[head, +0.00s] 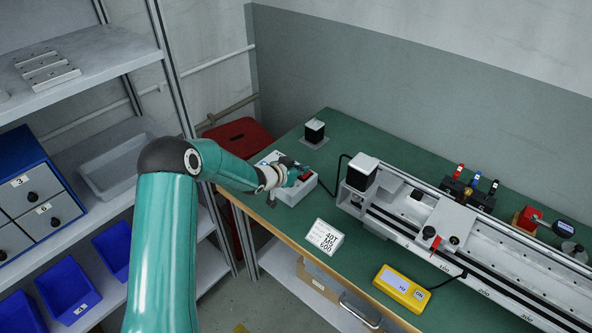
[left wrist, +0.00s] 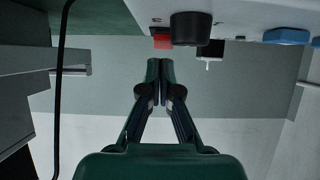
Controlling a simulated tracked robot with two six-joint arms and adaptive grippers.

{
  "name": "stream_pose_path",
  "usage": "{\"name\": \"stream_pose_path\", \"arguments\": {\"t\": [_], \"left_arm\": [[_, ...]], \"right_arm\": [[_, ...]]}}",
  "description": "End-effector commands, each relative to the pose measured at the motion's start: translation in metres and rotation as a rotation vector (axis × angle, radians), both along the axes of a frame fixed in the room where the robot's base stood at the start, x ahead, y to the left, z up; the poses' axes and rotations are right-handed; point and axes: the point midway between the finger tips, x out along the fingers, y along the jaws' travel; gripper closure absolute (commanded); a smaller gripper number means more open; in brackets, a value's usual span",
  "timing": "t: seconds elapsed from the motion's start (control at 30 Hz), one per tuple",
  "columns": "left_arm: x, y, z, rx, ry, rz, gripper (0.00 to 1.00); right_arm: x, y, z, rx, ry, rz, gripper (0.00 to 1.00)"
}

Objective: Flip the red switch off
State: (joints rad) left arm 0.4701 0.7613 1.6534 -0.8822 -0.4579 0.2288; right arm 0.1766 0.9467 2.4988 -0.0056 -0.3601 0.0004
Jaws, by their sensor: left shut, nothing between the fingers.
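The red switch (head: 305,176) sits on a white control box (head: 293,194) at the left end of the green bench. In the left wrist view the red switch (left wrist: 162,41) shows just beyond my fingertips, beside a black knob (left wrist: 190,28). My left gripper (head: 297,172) is over the box, close to the switch, and partly covers the box top. In the left wrist view its fingers (left wrist: 160,66) are together and empty. I cannot tell whether they touch the switch, or which way the switch is tipped. My right gripper is not in view.
A linear rail gantry (head: 470,258) runs along the bench to the right. A printed card (head: 325,236) and a yellow device (head: 402,289) lie near the front edge. A black block (head: 314,131) stands behind the box. Shelves with blue bins (head: 67,290) stand at left.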

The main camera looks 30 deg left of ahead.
Motion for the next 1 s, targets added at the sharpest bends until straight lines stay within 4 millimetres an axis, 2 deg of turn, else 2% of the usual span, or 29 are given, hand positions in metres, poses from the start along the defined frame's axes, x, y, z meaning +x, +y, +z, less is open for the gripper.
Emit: {"name": "stream_pose_path", "arguments": {"t": [0.17, 0.3, 0.4, 0.7, 0.8, 1.0], "left_arm": [[0.001, -0.001, 0.020, 0.001, -0.002, -0.003, 1.00], [0.002, -0.002, 0.046, 0.001, -0.002, -0.003, 1.00], [-0.018, 0.002, 0.040, 0.000, 0.002, 0.000, 1.00], [-0.074, 0.007, 0.056, 0.001, 0.000, -0.003, 1.00], [-0.086, 0.009, 0.059, 0.001, 0.001, -0.003, 1.00], [-0.094, 0.009, 0.062, 0.000, 0.000, -0.004, 1.00]], "right_arm": [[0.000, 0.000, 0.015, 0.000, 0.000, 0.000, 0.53], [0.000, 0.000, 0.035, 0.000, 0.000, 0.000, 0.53], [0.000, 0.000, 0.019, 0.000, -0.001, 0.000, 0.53], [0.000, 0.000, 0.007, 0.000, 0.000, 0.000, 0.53], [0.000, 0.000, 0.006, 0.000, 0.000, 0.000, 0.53], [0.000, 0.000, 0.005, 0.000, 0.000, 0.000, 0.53]]}}
